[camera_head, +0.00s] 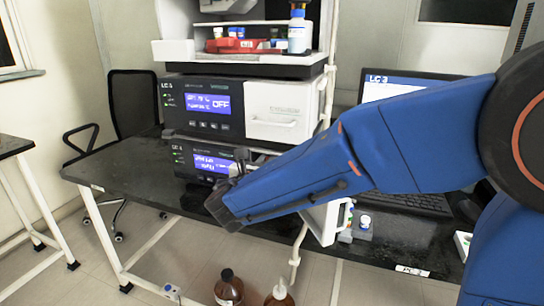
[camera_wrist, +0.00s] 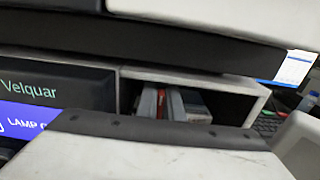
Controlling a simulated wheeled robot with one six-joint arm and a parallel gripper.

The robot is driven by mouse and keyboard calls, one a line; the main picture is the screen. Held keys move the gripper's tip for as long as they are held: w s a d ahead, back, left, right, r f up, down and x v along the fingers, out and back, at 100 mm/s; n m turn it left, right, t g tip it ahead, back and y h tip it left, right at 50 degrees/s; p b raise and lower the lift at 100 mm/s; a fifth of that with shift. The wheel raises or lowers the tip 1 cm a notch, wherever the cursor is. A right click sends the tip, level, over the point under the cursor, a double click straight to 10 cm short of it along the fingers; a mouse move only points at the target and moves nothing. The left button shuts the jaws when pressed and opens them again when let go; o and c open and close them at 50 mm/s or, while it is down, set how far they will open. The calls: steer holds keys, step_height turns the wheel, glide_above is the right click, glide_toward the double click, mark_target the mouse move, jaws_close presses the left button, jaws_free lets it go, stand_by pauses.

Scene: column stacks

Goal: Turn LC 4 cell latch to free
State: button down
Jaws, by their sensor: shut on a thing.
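The LC 4 unit (camera_head: 205,160) is the lower box of the stack in the head view, its lit display partly hidden by my arm. My gripper (camera_head: 238,164) is at its front, just right of the display. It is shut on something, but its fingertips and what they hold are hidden. The wrist view shows the unit's open compartment (camera_wrist: 255,92), right of the dark panel marked Velquar (camera_wrist: 50,88). Grey and red parts (camera_wrist: 178,104) sit inside. I cannot make out the cell latch or its position. A broad pale shape with a dark edge covers the lower wrist view.
A white panel (camera_head: 322,222) stands out below my arm. Small vials (camera_head: 365,222), a keyboard (camera_head: 415,203) and a monitor (camera_head: 385,88) are to the right. Brown bottles (camera_head: 229,288) stand below the black bench (camera_head: 135,188).

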steer(key=shift+m, duration=0.3)
steer(key=m, duration=0.3)
steer(key=shift+d+m, duration=0.25)
steer(key=shift+m, duration=0.05)
steer(key=shift+s+d+f+m, duration=0.1)
steer(key=shift+m, duration=1.05)
steer(key=shift+s+d+f+m, duration=0.1)
steer(key=shift+m, duration=1.05)
steer(key=c, duration=1.9)
jaws_free()
